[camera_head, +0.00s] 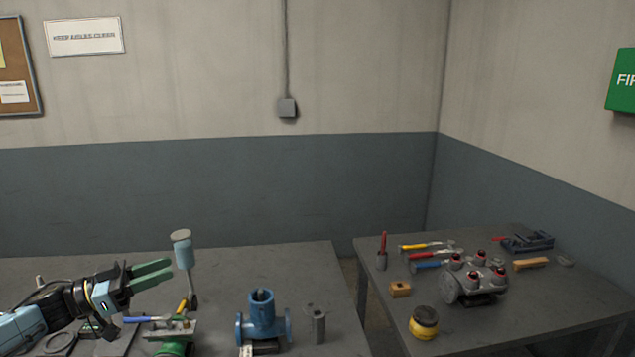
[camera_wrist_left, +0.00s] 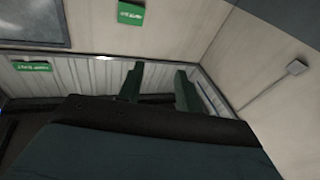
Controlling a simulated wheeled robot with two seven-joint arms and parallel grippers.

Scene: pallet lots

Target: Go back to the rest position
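My left gripper (camera_head: 152,274) is in the head view at the lower left, raised above the left table (camera_head: 315,262) and pointing right. Its two green fingers stand apart with nothing between them. In the left wrist view the two fingers (camera_wrist_left: 160,85) are also apart, with only wall panels behind them. My right gripper is in neither view.
The left table holds a blue flanged valve body (camera_head: 262,322), a grey cylinder (camera_head: 318,325), a green-based vise (camera_head: 172,342) and a lamp-like stand (camera_head: 183,250). The right table (camera_head: 560,300) holds a grey engine-like part (camera_head: 474,280), a yellow jar (camera_head: 423,322) and tools. A gap separates the tables.

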